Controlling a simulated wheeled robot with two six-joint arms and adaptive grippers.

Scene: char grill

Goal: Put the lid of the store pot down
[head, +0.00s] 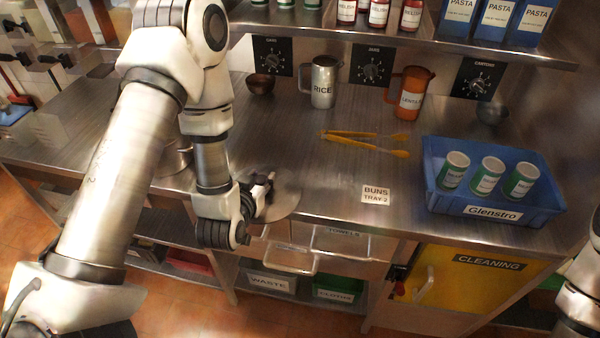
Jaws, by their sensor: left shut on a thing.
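My left gripper (265,190) is shut on the lid (284,203), a round grey metal disc near the front edge of the counter. The gripper covers the lid's left part and its knob. I cannot tell whether the lid touches the counter or hangs just above it. A metal pot (176,160) stands on the counter to the left, mostly hidden behind my left arm; this may be the store pot, but no label shows. My right gripper is out of view; only part of my right arm shows at the right edge.
Yellow tongs (365,136) lie mid-counter behind a "BUNS TRAY 2" label (376,194). A blue bin (435,190) with several green-labelled cans stands right. A "RICE" jug (324,84), an orange jug (408,95) and bowls line the back. The counter between lid and tongs is clear.

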